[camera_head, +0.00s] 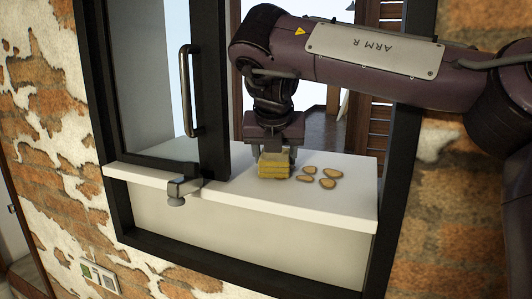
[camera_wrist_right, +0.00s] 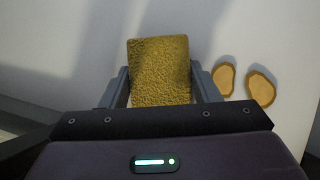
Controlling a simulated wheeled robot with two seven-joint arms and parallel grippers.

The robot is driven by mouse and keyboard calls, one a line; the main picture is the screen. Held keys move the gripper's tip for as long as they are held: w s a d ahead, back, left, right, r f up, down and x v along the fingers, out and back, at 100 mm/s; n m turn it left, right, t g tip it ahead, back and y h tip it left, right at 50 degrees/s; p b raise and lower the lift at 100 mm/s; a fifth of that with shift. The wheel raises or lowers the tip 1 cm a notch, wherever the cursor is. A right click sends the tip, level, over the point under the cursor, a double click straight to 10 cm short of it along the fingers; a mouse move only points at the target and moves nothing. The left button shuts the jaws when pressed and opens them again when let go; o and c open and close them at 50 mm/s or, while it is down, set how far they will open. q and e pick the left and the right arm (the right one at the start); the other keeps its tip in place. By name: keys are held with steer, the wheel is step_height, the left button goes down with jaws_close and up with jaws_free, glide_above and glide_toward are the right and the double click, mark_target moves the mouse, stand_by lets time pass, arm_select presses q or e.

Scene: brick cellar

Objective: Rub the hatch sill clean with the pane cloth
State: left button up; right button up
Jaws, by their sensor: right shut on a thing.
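The pane cloth (camera_head: 273,165) is a yellow, rough-textured block. My right gripper (camera_head: 272,158) is shut on it from above, and the cloth is at the white hatch sill (camera_head: 225,192), seemingly resting on it. In the right wrist view the cloth (camera_wrist_right: 160,70) sits between the two fingers of my right gripper (camera_wrist_right: 165,88). Several small brown-orange oval spots or pieces (camera_head: 318,176) are on the sill just right of the cloth. Two of them show in the right wrist view (camera_wrist_right: 243,84). My left gripper is not in view.
A dark-framed sliding pane (camera_head: 155,80) with a vertical handle (camera_head: 188,90) stands left of my right gripper. A grey clamp (camera_head: 178,190) sits at the sill's front edge. The dark hatch frame (camera_head: 393,190) bounds the right side. Brick wall surrounds the opening.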

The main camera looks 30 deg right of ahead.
steer(key=shift+s+d, duration=2.65)
steer(key=shift+s, duration=0.2)
steer(key=shift+s+d, duration=0.95)
steer(key=shift+s, duration=0.15)
steer(key=shift+w+a, duration=1.8)
steer(key=shift+w, duration=0.2)
steer(key=shift+w+a, duration=1.75)
steer(key=shift+w, duration=0.25)
steer(key=shift+w+a, duration=1.1)
steer(key=shift+w, duration=0.15)
steer(key=shift+d+r, duration=0.1)
steer(key=shift+w+r, duration=0.1)
steer(key=shift+r, duration=2.95)
